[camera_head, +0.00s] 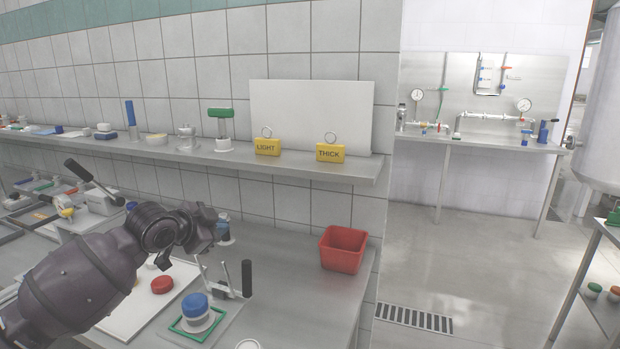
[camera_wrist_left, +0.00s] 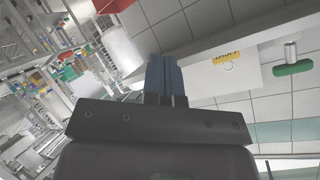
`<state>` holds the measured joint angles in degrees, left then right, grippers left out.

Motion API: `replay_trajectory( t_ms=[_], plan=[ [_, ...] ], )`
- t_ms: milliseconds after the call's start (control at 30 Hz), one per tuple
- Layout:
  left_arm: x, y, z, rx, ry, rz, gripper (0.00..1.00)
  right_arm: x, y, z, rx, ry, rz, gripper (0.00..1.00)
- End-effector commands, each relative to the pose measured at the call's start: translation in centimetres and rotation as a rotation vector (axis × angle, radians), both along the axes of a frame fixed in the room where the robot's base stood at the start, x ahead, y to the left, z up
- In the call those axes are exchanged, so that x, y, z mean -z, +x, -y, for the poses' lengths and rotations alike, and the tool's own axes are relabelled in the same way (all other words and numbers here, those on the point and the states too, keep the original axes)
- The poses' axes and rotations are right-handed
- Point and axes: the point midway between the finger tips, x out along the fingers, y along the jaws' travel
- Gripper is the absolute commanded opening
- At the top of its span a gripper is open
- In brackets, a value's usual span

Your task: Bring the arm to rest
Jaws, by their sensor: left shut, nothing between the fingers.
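My left arm (camera_head: 80,275) reaches in from the left over the bench. Its wrist and gripper (camera_head: 205,232) are bent above the back part of the bench, clear of the things below. In the left wrist view the two blue-grey fingers (camera_wrist_left: 166,75) are together with nothing between them. The gripper's tips are hard to make out in the head view. My right gripper does not show.
A red bin (camera_head: 343,250) stands at the bench's right end. The shelf above holds yellow LIGHT (camera_head: 267,147) and THICK (camera_head: 330,153) tags and a green-topped stand (camera_head: 221,124).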

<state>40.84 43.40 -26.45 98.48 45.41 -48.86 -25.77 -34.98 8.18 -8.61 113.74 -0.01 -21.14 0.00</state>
Motion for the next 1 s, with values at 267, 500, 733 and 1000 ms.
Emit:
replay_trajectory(
  t_ms=[267,500,733,1000],
  plan=[
    [4.8,-3.1,0.9,-0.114,-0.239,0.103,0.00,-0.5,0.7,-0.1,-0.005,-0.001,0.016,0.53],
    [10.8,-8.0,0.0,-0.225,-0.404,0.135,0.00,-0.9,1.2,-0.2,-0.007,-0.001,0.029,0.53],
    [16.7,-13.8,-1.9,-0.349,-0.491,0.125,0.00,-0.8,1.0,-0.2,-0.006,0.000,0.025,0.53],
    [23.9,-22.2,-4.6,-0.519,-0.503,0.056,0.00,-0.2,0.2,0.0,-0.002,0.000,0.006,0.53]
  ],
)
